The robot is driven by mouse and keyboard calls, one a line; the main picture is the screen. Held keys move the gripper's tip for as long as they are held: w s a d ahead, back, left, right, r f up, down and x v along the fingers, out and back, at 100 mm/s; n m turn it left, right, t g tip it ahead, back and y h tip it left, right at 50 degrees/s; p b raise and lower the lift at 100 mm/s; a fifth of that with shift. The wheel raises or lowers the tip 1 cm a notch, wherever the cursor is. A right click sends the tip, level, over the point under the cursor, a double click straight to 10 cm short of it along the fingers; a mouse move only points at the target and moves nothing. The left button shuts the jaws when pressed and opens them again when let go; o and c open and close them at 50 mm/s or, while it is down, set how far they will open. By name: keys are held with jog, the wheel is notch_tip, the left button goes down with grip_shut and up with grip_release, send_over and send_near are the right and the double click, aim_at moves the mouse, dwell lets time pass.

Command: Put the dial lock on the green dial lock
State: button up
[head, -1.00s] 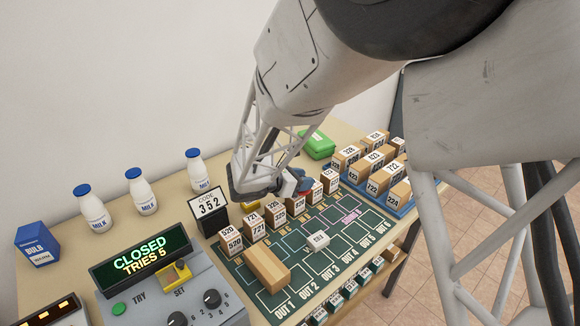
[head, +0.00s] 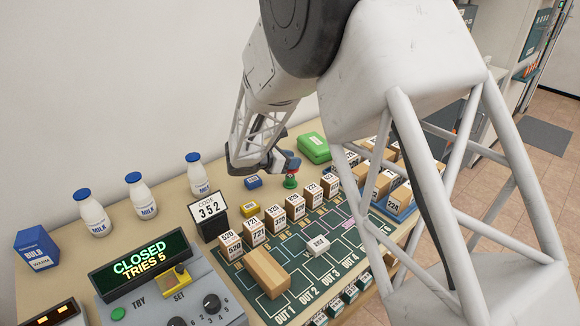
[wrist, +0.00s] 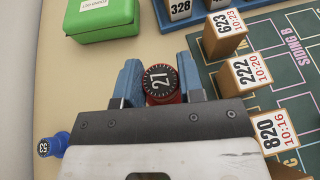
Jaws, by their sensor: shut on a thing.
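My gripper (head: 288,163) is shut on a red dial lock (wrist: 160,87), a short cylinder with a dark ribbed top marked 21. The blue fingers sit on either side of it in the wrist view. In the head view a bit of red shows under the fingers. The green dial lock (head: 289,182) stands on the table directly below, close under the red one. I cannot tell whether they touch. In the wrist view the green lock is hidden behind the held lock and gripper.
A green box (head: 314,149) lies behind the gripper. A small blue piece (head: 253,182) and a yellow piece (head: 249,209) are to its left. Numbered blocks (head: 296,207) stand in a row in front, along the green board (head: 330,272). Milk bottles (head: 141,197) stand at left.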

jog(key=shift+w+a, duration=0.25)
jog(key=shift+w, duration=0.55)
jog(key=shift+f, duration=0.1)
jog(key=shift+f, duration=1.75)
jog(key=shift+f, duration=0.1)
jog(key=o, duration=1)
jog(key=shift+c, duration=0.2)
jog(key=v, duration=1.2)
jog(key=shift+r, duration=0.2)
